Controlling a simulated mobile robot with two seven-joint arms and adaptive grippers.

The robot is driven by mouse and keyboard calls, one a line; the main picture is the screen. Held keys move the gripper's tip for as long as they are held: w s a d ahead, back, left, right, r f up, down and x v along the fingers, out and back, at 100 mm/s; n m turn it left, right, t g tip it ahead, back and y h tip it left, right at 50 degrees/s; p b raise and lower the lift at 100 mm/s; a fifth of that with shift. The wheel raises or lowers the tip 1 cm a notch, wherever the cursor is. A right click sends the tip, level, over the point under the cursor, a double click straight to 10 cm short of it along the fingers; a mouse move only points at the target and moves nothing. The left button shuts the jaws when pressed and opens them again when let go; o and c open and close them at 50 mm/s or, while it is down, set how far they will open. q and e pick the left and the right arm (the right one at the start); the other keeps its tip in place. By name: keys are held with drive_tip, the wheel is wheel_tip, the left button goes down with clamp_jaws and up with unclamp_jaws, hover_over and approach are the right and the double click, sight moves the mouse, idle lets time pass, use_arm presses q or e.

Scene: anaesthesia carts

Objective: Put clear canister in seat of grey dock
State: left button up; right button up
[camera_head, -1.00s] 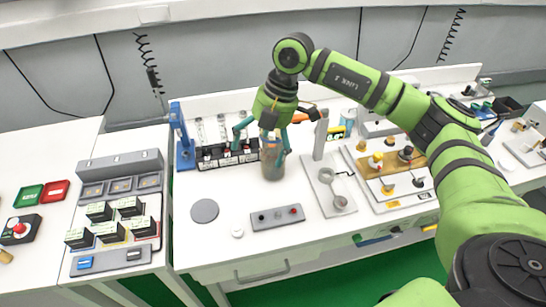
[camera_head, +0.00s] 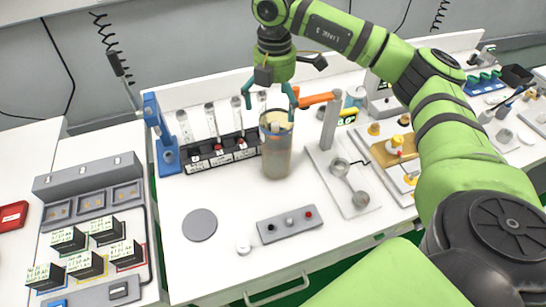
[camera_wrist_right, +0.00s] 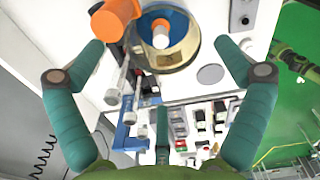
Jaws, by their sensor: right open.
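I cannot tell for sure which thing is the grey dock; a grey stand (camera_head: 344,172) with a post and rings is right of the canister. My left gripper is not in view.
An orange arm (camera_head: 317,99) reaches from the post close to the canister's rim. A black rack (camera_head: 222,153) with syringes and a blue stand (camera_head: 160,135) are to the left. A grey disc (camera_head: 200,225) and a grey button box (camera_head: 290,223) lie in front.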

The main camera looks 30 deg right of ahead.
sight(278, 125)
drive_tip(key=shift+s+f+b, duration=0.2)
drive_tip(key=shift+f+b, duration=0.1)
drive_tip(key=shift+f, duration=0.3)
drive_tip(key=shift+w+f+p, duration=0.1)
drive_tip(key=shift+f+p, duration=0.3)
drive_tip(key=shift+f, duration=0.1)
drive_tip(key=f+p, duration=0.2)
drive_tip(key=f, duration=0.1)
drive_tip(key=f+p, duration=0.1)
drive_tip(key=f, duration=0.1)
drive_tip(key=shift+s+d+f, duration=0.1)
drive_tip(key=shift+s+d, duration=0.1)
drive_tip(key=shift+s, duration=0.1)
drive_tip(key=shift+f, duration=0.35)
drive_tip(key=shift+w+f, duration=0.15)
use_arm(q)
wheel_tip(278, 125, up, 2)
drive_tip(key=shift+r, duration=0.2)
use_arm(e)
drive_tip(key=c, duration=1.6)
